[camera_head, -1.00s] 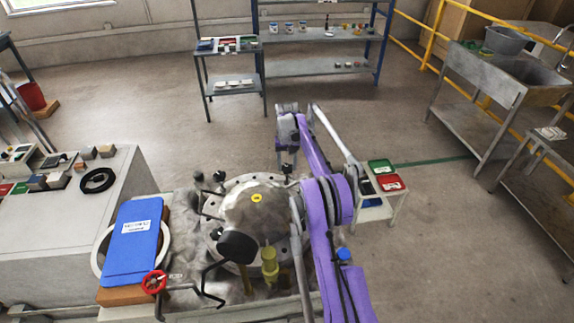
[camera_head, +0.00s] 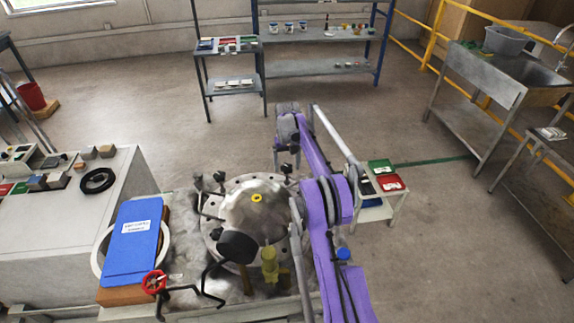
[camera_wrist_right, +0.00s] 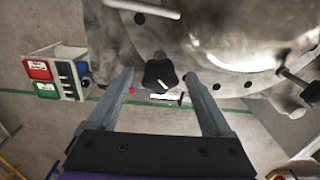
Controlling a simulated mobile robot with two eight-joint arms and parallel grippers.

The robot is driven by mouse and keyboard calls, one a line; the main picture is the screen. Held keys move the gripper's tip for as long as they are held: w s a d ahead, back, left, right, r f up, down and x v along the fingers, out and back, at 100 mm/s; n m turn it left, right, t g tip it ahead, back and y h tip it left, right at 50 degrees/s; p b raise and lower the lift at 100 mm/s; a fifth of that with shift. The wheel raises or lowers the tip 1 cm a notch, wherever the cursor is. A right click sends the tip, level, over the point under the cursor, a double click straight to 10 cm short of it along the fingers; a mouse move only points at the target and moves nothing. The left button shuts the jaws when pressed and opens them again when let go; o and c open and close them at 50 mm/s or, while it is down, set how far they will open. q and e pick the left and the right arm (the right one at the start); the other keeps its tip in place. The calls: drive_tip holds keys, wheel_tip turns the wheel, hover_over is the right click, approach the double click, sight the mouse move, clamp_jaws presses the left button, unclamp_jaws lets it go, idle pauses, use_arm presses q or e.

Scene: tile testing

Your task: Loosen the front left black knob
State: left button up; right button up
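A round metal vessel lid (camera_head: 255,210) with a bolted flange sits on the bench. Black knobs stand around its rim, including one at the upper left (camera_head: 219,177) and one at the upper right (camera_head: 287,169). I cannot tell for certain which is the front left one. My right gripper (camera_head: 287,160) points down at the upper-right rim. In the right wrist view, my right gripper (camera_wrist_right: 158,78) is open, its fingers apart on either side of a black star-shaped knob (camera_wrist_right: 158,71). Contact with the knob is not visible. My left gripper is not in view.
A blue case (camera_head: 133,240) and a red valve wheel (camera_head: 154,282) are left of the lid. A small stand with green and red trays (camera_head: 390,183) is to the right. A shelf (camera_head: 320,68) stands behind, with open floor between.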

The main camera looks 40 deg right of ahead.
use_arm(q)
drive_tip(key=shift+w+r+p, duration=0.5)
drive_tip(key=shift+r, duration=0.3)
use_arm(e)
wheel_tip(320, 180, up, 11)
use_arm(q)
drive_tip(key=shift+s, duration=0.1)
use_arm(e)
drive_tip(key=shift+s+f, duration=0.1)
drive_tip(key=shift+f, duration=0.1)
